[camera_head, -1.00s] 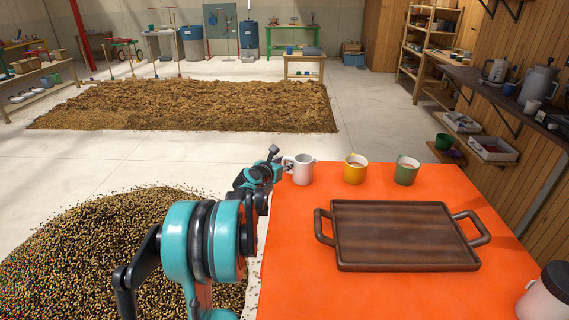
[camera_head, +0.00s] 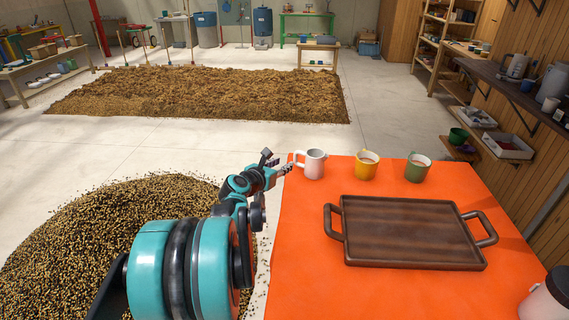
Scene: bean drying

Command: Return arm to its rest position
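My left gripper (camera_head: 277,162) is at the far left corner of the orange table (camera_head: 300,285), just left of the white mug (camera_head: 314,164). Its fingers are spread apart with nothing between them. One fingertip is close to the mug's handle; I cannot tell whether they touch. My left arm's large teal joint fills the lower left. The white mug stands upright. My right gripper is not in view.
A yellow mug (camera_head: 367,166) and a green mug (camera_head: 417,168) stand right of the white one. A dark wooden tray (camera_head: 408,232) lies empty in front of them. A bean pile (camera_head: 60,235) covers the floor at left. A white-and-black container (camera_head: 545,300) stands at lower right.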

